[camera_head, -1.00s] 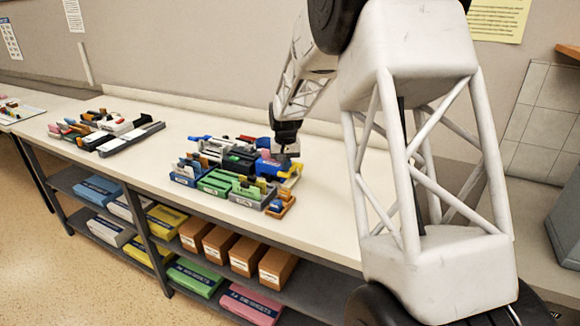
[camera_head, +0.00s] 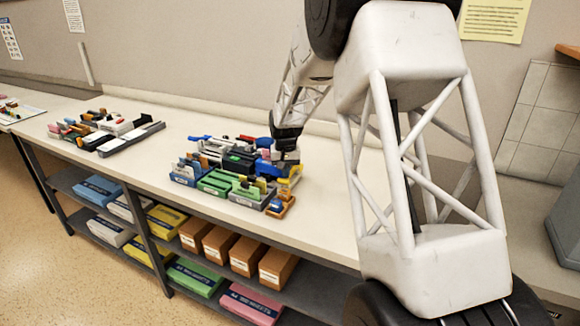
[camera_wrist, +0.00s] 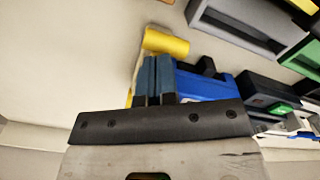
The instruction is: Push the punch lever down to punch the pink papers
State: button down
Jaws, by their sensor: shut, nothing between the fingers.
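A blue punch body (camera_wrist: 205,86) lies right beside my fingers in the wrist view. A yellow bar (camera_wrist: 166,42), which looks like the lever's handle, shows just beyond the fingertips; more yellow shows behind the fingers at left. In the head view the yellow part (camera_head: 294,172) is at the right end of the desk-tool cluster. My gripper (camera_wrist: 155,62) is shut and empty, its fingertips close to the yellow bar; whether they touch it I cannot tell. In the head view my gripper (camera_head: 286,157) is low over the punch and partly hides it. I cannot make out pink papers in the punch.
Green and grey trays (camera_head: 247,193) crowd the left and front of the punch. A small orange-and-blue item (camera_head: 280,205) stands at the front edge. A second cluster (camera_head: 105,130) is far left. The white counter (camera_head: 325,190) is clear to the right. A pink-sheets box (camera_head: 250,303) lies on the lower shelf.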

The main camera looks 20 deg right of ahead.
jog(key=shift+r, duration=0.1)
notch_tip(320, 180, up, 11)
dwell(1.4)
dwell(0.3)
jog(key=s+a+r, duration=0.2)
jog(key=s+r, duration=0.1)
jog(key=s, duration=0.5)
jog(key=s+a+r+n+t, duration=0.1)
jog(key=s+a+r, duration=0.15)
jog(key=s, duration=0.55)
jog(key=s+a+r, duration=0.2)
jog(key=s+r, duration=0.1)
jog(key=s, duration=0.5)
jog(key=s+a+f+n, duration=0.1)
jog(key=s+f, duration=0.1)
jog(key=s, duration=1.1)
jog(key=s+a+f+t, duration=0.1)
jog(key=s+a, duration=0.1)
jog(key=s, duration=1.1)
jog(key=shift+a+f+n+t, duration=0.2)
jog(key=shift+f+n+t, duration=0.1)
jog(key=shift+f+n, duration=0.1)
